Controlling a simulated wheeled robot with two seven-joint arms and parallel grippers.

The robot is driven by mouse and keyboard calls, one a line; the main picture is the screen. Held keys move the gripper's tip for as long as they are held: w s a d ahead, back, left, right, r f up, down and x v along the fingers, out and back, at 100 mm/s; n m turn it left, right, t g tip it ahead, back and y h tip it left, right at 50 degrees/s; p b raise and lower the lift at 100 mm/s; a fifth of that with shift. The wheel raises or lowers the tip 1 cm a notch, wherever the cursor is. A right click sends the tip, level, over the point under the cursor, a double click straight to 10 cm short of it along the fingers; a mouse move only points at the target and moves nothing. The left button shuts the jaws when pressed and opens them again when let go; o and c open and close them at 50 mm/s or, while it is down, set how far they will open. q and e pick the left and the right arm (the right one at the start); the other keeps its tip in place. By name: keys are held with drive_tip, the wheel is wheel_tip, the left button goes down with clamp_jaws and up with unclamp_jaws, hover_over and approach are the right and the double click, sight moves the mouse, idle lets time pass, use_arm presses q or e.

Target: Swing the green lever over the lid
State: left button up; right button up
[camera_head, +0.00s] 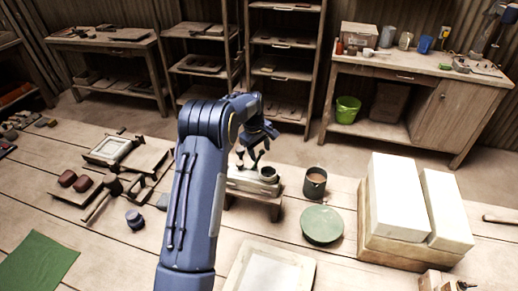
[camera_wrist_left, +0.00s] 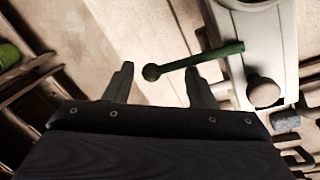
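The green lever (camera_wrist_left: 205,57) shows in the left wrist view, a thin bar with a dark ball end. Its ball lies between the fingers of my left gripper (camera_wrist_left: 160,85), and the bar runs right, past the right finger, onto a pale body (camera_wrist_left: 262,40) with a round knob (camera_wrist_left: 264,92). I cannot tell whether a finger touches the bar. My left gripper is open. My right gripper is not in view.
A dark pot (camera_head: 315,184) and a green disc (camera_head: 322,224) stand right of the press. Large white blocks (camera_head: 397,200) are further right. A pale board (camera_head: 268,275) lies in front.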

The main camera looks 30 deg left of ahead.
use_arm(q)
drive_tip(key=shift+a+r, duration=0.1)
drive_tip(key=shift+a, duration=0.05)
wheel_tip(320, 180, up, 8)
drive_tip(key=s+b, duration=0.1)
drive_tip(key=shift+s+a+f, duration=0.15)
drive_tip(key=shift+a+f, duration=0.1)
